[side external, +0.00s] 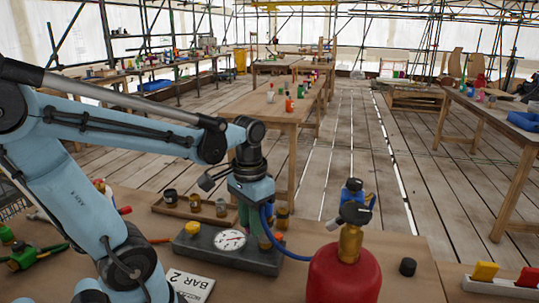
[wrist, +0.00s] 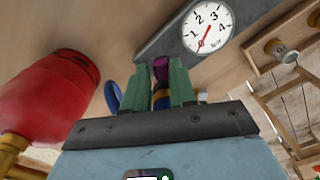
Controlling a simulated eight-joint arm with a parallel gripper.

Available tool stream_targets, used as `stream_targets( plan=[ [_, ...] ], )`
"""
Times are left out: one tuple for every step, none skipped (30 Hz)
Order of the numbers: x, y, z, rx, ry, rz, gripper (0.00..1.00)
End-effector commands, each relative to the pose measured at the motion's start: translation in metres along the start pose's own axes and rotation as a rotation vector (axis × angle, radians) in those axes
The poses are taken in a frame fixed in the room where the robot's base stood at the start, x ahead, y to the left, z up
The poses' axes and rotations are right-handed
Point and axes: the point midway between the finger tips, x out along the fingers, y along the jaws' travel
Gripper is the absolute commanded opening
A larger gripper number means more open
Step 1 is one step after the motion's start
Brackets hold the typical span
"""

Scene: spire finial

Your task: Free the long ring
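My gripper (wrist: 162,82) points down over the grey gauge block in the side external view (side external: 264,232). Its two green fingers stand close on either side of a small upright piece with a purple top (wrist: 160,68) and a blue and yellow lower part (wrist: 162,99). I cannot tell whether the fingers touch this piece or whether it is the long ring. The grey gauge block (side external: 265,262) has a round white dial (side external: 230,239) and a yellow button (side external: 193,228). The dial also shows in the wrist view (wrist: 207,26). No ring can be made out clearly.
A red bottle (side external: 345,275) with a brass valve (side external: 350,243) stands right of the block, and a blue hose (side external: 285,250) runs toward it. A wooden tray (side external: 200,211) with small jars lies behind.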

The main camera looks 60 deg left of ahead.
Motion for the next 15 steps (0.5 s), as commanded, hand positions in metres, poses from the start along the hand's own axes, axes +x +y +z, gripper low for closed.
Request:
stream_targets(
  plan=[
    [0.0000, 0.0000, -0.0001, 0.000, 0.000, 0.000, 0.34],
    [0.0001, 0.0000, -0.0001, 0.000, 0.001, 0.000, 0.39],
    [0.0001, 0.0000, -0.0001, 0.000, 0.001, 0.000, 0.43],
    [0.0001, 0.0000, -0.0001, 0.000, 0.001, 0.000, 0.43],
    [0.0002, 0.0000, -0.0001, 0.000, 0.001, 0.000, 0.43],
    [0.0002, 0.0000, -0.0001, -0.001, 0.001, 0.000, 0.43],
    [0.0002, 0.0000, -0.0002, -0.001, 0.001, 0.000, 0.43],
    [0.0003, 0.0000, -0.0002, -0.001, 0.001, 0.000, 0.43],
    [0.0003, 0.0000, -0.0002, -0.001, 0.002, 0.000, 0.43],
    [0.0002, 0.0000, -0.0002, -0.001, 0.002, 0.000, 0.43],
    [0.0000, 0.0000, -0.0002, -0.001, 0.002, 0.000, 0.43],
    [-0.0006, 0.0000, -0.0002, -0.001, 0.002, 0.000, 0.43],
    [-0.0014, 0.0000, -0.0003, -0.001, 0.002, 0.000, 0.43],
    [-0.0026, 0.0000, -0.0003, -0.001, 0.002, 0.000, 0.43],
    [-0.0047, 0.0000, -0.0004, -0.001, 0.002, 0.000, 0.43]
  ],
)
